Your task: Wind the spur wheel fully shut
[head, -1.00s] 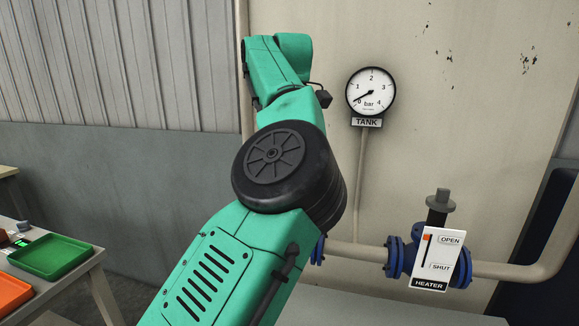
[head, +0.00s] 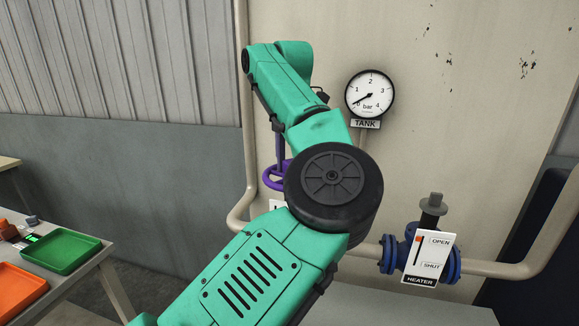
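A purple handwheel (head: 271,183) with an upright purple stem shows near the wall, left of the large black joint of my green arm. My arm covers its right part. A white plate just below it is mostly covered, so I cannot read its name or a marker there. My green arm rises from the bottom of the picture and bends at the top near the wall. Neither gripper can be made out.
A blue valve (head: 388,254) on the pipe carries a HEATER plate (head: 426,259), its orange marker near OPEN. The TANK gauge (head: 370,94) reads near zero. A table at left holds a green tray (head: 62,252) and an orange tray (head: 18,288).

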